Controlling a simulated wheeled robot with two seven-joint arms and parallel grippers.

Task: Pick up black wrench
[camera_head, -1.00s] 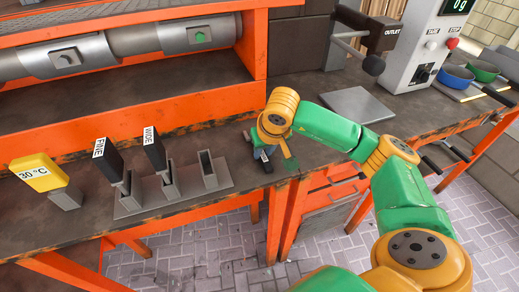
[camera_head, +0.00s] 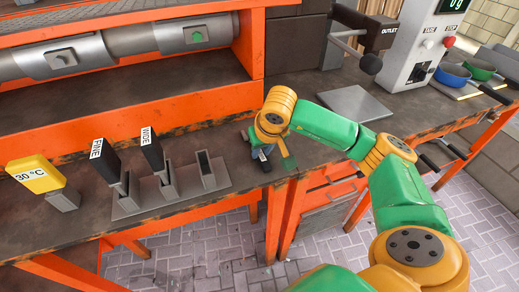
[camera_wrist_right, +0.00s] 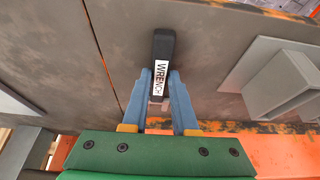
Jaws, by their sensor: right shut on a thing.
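The black wrench (camera_wrist_right: 163,47) has a dark handle with a white "WRENCH" label. In the right wrist view it lies between the two blue fingers of my right gripper (camera_wrist_right: 164,98), which is shut on it. In the head view my right gripper (camera_head: 263,157) is low over the bench, just right of the grey slotted holder (camera_head: 213,183). There the wrench is mostly hidden by the gripper and wrist. I cannot tell whether the wrench is clear of the bench top. My left gripper is not in view.
Black tools labelled FINE (camera_head: 107,162) and WIDE (camera_head: 152,150) stand in the holder; its right slot is empty. A yellow 30 °C tool (camera_head: 34,175) stands at the left. A grey plate (camera_head: 356,103) and a scale machine (camera_head: 423,45) are on the right. An orange shelf edge (camera_head: 170,119) runs behind.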

